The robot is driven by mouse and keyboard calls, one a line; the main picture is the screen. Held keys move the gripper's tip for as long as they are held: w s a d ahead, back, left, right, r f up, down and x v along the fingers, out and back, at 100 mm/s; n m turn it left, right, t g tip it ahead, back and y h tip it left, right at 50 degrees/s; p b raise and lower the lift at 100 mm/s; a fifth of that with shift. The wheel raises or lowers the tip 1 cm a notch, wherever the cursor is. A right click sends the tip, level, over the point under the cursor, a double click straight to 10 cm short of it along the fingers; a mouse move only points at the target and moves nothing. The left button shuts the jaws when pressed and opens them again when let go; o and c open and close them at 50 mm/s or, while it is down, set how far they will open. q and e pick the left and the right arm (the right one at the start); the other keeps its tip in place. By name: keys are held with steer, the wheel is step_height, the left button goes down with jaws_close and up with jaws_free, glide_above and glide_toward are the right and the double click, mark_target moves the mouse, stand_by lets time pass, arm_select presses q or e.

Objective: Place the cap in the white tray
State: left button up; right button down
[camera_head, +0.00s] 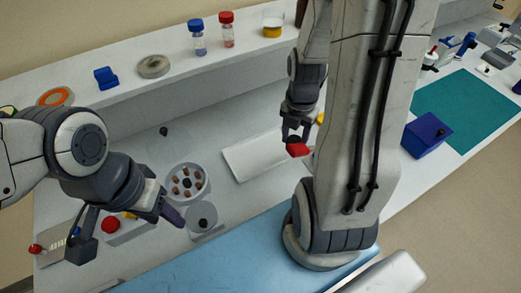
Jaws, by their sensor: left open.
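The white tray (262,155) lies flat on the lower bench, left of my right arm. A small red piece (297,150), perhaps the cap, shows at the fingertips of my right gripper (297,134), beside the tray's right end. I cannot tell whether the fingers grip it or are just above it. My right arm hides what lies right of it. My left gripper (128,232) is open and empty, its fingers spread over the front left of the bench, near a small box with a red button (110,225).
A round holder with brown pieces (186,183) and a grey block with a dark knob (205,221) stand right of my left gripper. A blue box (426,135) stands right.

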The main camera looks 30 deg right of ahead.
steer(key=p, duration=0.1)
glide_above(260, 155)
step_height(260, 155, down, 6)
steer(key=shift+s+d+r, duration=0.1)
steer(key=shift+r, duration=0.1)
steer(key=shift+f, duration=0.25)
step_height(260, 155, down, 4)
steer(key=shift+r+p, duration=0.2)
steer(key=shift+p, duration=0.2)
steer(key=shift+f, duration=0.2)
steer(key=shift+c, duration=1.5)
jaws_free()
